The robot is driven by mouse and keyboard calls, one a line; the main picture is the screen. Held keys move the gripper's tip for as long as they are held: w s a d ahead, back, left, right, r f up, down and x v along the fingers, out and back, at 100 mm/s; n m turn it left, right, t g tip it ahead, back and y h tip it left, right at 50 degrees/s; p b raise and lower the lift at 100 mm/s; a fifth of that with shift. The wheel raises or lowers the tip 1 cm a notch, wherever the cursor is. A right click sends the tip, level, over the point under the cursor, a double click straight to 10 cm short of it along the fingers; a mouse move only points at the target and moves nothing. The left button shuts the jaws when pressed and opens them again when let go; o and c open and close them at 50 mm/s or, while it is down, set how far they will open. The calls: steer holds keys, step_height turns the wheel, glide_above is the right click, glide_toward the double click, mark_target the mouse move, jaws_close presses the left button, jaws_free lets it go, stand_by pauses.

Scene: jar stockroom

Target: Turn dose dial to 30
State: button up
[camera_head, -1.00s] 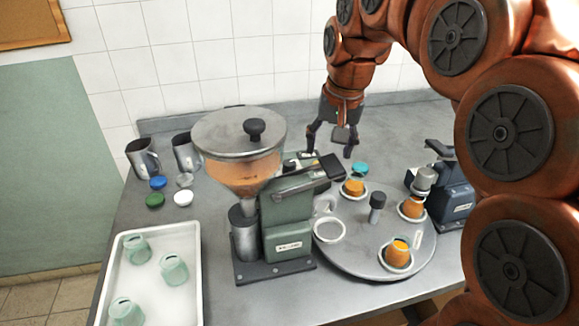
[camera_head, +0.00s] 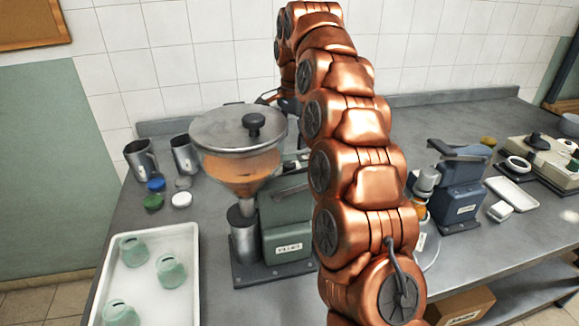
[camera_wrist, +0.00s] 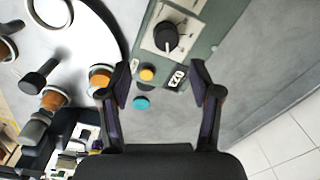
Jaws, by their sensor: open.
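The dose dial (camera_wrist: 166,37) is a black knob with a pale pointer line on a light square plate, on the green filling machine (camera_wrist: 202,45). Its pointer is toward the lower part of the picture. A small display (camera_wrist: 177,79) with digits too small to read surely and a yellow button (camera_wrist: 147,73) sit beside it. My gripper (camera_wrist: 160,66) is open and empty, its fingers apart on either side of the panel, with the dial beyond the fingertips. In the head view the green machine (camera_head: 286,227) carries an amber-filled hopper (camera_head: 240,165); the dial side is hidden there.
A turntable (camera_wrist: 95,28) with orange-filled jars lies left of the machine in the wrist view. A teal lid (camera_wrist: 141,103) lies nearby. A white tray (camera_head: 192,260) of green jars stands front left. A second blue-grey machine (camera_head: 459,190) stands to the right.

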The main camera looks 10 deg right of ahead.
mark_target(290, 163)
steer(key=shift+w+a+f+m+g, duration=0.15)
steer(key=shift+w+f+m, duration=0.2)
steer(key=shift+f, duration=0.3)
steer(key=shift+w+a+f+m+g, duration=0.15)
steer(key=shift+w+f+m, duration=0.2)
steer(key=shift+f, duration=4.05)
steer(key=shift+d, duration=0.1)
steer(key=c, duration=1.1)
